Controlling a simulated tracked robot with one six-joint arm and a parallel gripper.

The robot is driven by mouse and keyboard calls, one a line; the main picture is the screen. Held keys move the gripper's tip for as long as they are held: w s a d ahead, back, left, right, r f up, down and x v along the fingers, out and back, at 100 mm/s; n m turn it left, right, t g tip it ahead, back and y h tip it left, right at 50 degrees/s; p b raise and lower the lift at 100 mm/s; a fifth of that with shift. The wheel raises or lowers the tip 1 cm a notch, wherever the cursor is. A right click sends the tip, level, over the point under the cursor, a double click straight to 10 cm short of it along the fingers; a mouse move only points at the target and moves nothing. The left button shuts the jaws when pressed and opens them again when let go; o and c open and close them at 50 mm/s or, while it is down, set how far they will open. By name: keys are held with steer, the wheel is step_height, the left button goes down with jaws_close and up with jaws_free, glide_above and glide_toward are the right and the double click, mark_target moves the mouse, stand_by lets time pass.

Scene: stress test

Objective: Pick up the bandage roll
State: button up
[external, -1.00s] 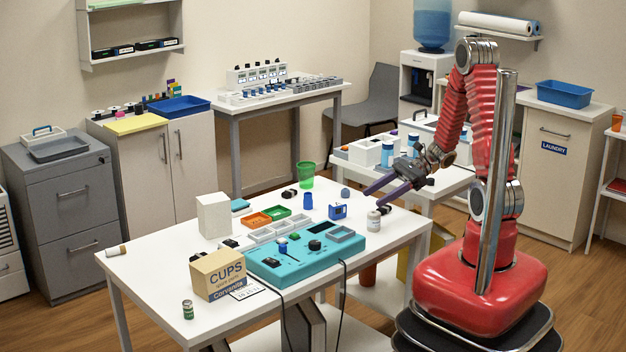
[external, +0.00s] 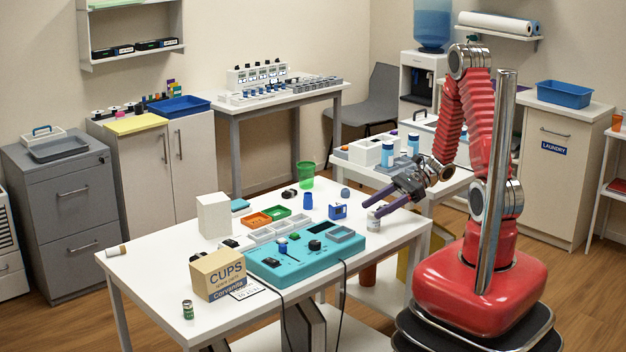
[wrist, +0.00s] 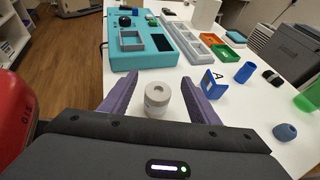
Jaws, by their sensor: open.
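The bandage roll is most likely the small whitish cylinder with a hole in its top (wrist: 158,93), upright on the white table. It also shows near the table's right edge in the external view (external: 373,222). My gripper (wrist: 160,77) is open, with one purple finger on each side of the roll in the wrist view. The roll appears between the fingers, with a gap on both sides. In the external view my gripper (external: 371,206) points left and down over that table edge, its fingertips just above or beside the roll. Whether they touch it cannot be told.
A teal device (external: 305,253) lies close to the roll. A blue bracket-like item (external: 338,212), a blue cup (external: 307,201) and a green cup (external: 306,177) stand farther back. A CUPS box (external: 218,275) stands at the front. The table's left part has free room.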

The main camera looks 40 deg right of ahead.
mark_target(368, 219)
steer(key=shift+f, duration=0.85)
steer(key=shift+f, duration=0.4)
steer(key=shift+x, duration=2.55)
steer(key=shift+d, duration=0.1)
steer(key=shift+c, duration=0.3)
steer(key=c, duration=1.1)
